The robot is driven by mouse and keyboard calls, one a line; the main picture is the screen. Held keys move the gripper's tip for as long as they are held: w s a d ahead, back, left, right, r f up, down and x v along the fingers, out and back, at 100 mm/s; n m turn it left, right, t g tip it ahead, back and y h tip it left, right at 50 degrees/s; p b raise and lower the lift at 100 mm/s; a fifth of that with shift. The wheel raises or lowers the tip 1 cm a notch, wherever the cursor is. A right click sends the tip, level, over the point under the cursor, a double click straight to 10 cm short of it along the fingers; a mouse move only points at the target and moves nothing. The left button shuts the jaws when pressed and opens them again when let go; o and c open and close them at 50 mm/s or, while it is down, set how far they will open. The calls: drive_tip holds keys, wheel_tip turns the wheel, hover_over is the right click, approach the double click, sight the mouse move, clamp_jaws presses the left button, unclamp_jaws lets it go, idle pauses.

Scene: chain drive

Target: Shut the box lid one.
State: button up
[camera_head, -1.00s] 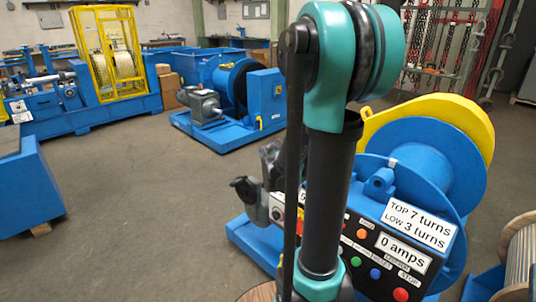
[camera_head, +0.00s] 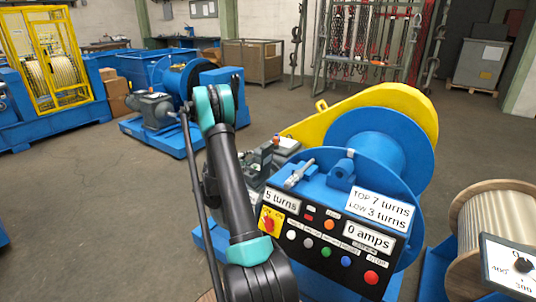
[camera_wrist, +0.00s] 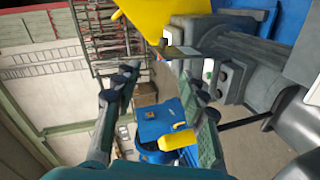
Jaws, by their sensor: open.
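On the blue winch machine (camera_head: 335,195), a small group of grey box-like housings (camera_head: 262,158) shows behind the control panel, beside my arm. In the wrist view a grey housing (camera_wrist: 240,82) fills the upper right. A small flat plate (camera_wrist: 181,52) stands out from its left side and looks like an open lid, but I cannot tell for sure. My gripper (camera_wrist: 160,115) is open and empty, with one finger at the left and one at the right. The right finger is just below the housing in the picture. In the head view my arm hides the gripper.
A yellow guard (camera_head: 385,100) and the big blue drum (camera_head: 375,150) rise behind the panel. A wooden cable reel (camera_head: 490,220) stands at the right. Another blue machine (camera_head: 175,95) stands behind my arm.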

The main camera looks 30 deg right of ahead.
sight(271, 151)
drive_tip(key=w+d+f+n+t+h, duration=0.1)
drive_tip(key=w+d+f, duration=0.1)
drive_tip(key=f, duration=0.2)
drive_tip(key=w+d+f+n+h, duration=0.1)
drive_tip(key=w+d+f+h, duration=0.1)
drive_tip(key=d+f, duration=0.15)
drive_tip(key=x, duration=1.6)
drive_tip(key=shift+w+f, duration=0.1)
drive_tip(key=shift+f, duration=0.05)
clamp_jaws()
